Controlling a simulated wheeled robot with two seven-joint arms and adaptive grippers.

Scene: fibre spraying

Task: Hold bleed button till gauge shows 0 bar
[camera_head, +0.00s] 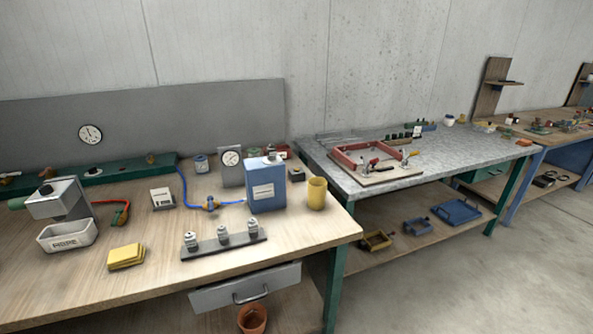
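A round white dial gauge (231,158) stands on a grey upright plate at the back of the near workbench. A second round white dial (90,134) with dark hands is on the grey back panel; I cannot tell whether it is a clock or a gauge. Both readings are too small to tell. I cannot make out which part is the bleed button. Neither of my grippers is in view.
The near wooden bench (300,240) also holds a yellow cup (316,193), a yellow sponge stack (126,257), a dark rack with three small jars (224,246), and a white tray (67,237) under a grey machine. A grey-topped table (440,165) stands to the right. The bench's front edge is clear.

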